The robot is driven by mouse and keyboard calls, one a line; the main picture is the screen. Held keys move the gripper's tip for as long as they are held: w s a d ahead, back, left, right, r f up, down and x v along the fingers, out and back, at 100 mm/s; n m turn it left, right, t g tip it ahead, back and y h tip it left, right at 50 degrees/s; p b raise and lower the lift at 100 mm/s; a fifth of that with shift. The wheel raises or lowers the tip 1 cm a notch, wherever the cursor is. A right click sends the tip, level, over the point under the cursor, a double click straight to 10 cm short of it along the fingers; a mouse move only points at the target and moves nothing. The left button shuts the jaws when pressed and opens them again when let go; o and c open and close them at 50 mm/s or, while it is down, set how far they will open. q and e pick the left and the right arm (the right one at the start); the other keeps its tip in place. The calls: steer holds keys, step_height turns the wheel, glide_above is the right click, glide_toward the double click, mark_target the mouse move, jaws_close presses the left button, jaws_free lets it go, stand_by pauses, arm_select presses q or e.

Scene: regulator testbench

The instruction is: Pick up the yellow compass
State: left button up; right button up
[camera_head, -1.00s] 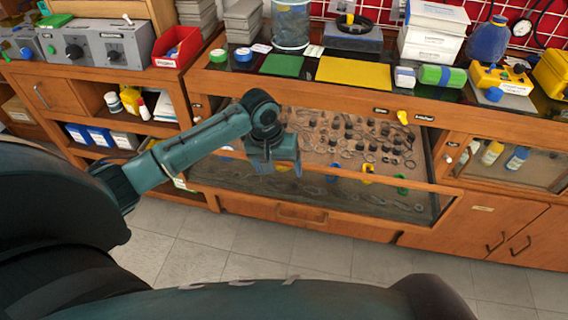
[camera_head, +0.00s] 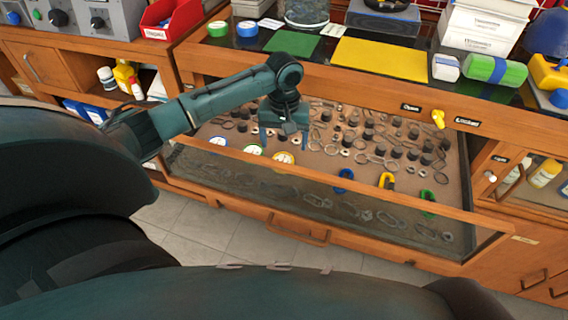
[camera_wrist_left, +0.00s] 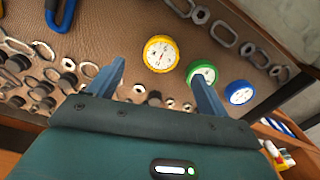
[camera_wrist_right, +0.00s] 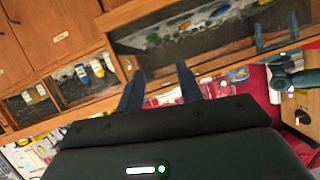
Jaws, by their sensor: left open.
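The yellow compass (camera_head: 284,158), round with a white dial, lies in the glass-fronted drawer at the end of a row with the green compass (camera_head: 253,150) and blue compass (camera_head: 218,141). My left gripper (camera_head: 285,142) is open and empty above the drawer, close to the yellow compass in the picture. In the left wrist view the yellow compass (camera_wrist_left: 160,53) shows just beyond the gap between the fingertips (camera_wrist_left: 158,73); the green one (camera_wrist_left: 201,72) is behind the right finger. My right gripper (camera_wrist_right: 160,72) is open and empty in its own wrist view.
The drawer also holds several metal rings, dark knobs and blue, yellow and green carabiners (camera_head: 386,181). Its glass front (camera_head: 290,190) stands between me and the contents. A counter with a yellow mat (camera_head: 380,57) and boxes is above and behind.

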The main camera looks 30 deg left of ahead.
mark_target(283, 160)
arm_select(q)
steer(key=f+b, duration=0.1)
steer(key=f, duration=0.6)
steer(key=shift+a+f, duration=0.15)
steer(key=shift+a, duration=0.05)
steer(key=shift+c, duration=0.3)
steer(key=c, duration=1)
